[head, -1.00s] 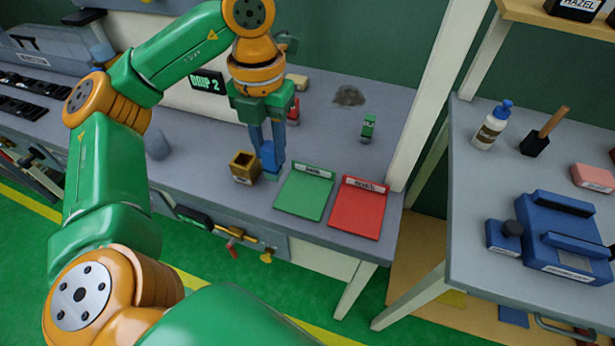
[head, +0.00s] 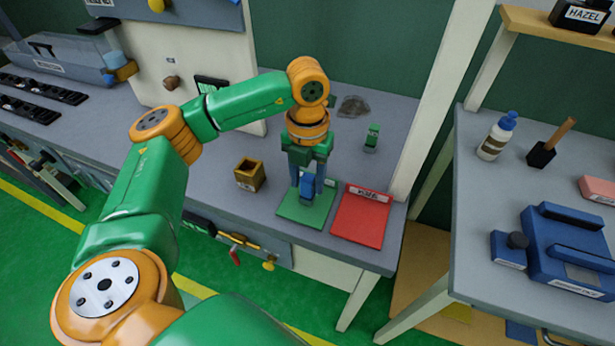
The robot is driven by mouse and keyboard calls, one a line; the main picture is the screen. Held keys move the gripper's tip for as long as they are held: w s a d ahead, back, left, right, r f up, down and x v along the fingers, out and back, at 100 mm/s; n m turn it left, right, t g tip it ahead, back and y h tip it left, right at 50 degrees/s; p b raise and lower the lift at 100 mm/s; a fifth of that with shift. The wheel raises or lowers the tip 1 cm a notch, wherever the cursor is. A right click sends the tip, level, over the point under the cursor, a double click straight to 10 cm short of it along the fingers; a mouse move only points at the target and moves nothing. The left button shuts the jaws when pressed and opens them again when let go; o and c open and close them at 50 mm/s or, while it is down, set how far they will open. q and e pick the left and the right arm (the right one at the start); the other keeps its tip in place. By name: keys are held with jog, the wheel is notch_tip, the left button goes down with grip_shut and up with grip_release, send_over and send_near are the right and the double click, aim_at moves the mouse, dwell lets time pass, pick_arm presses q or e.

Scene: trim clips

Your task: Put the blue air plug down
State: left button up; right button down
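The blue air plug (head: 307,189) is between the fingers of my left gripper (head: 307,182), over the green mat (head: 290,209) on the grey bench. The gripper points down and appears shut on the plug. I cannot tell whether the plug's underside touches the mat. The gripper hides the mat's back part and its label. My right gripper is not in view.
A red labelled mat (head: 358,219) lies right of the green one. An open brass-coloured box (head: 250,175) stands to the left. A small green part (head: 371,138) and a dark grey lump (head: 353,106) are farther back. A white post (head: 436,100) rises at the right.

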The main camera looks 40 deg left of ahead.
aim_at(308, 178)
pick_arm(q)
jog(key=shift+o, duration=0.3)
jog(key=shift+r, duration=0.5)
notch_tip(308, 178, up, 4)
jog(key=shift+b, duration=0.3)
notch_tip(308, 178, up, 8)
jog(key=p, duration=0.2)
jog(key=shift+f, duration=0.25)
jog(key=shift+f, duration=0.1)
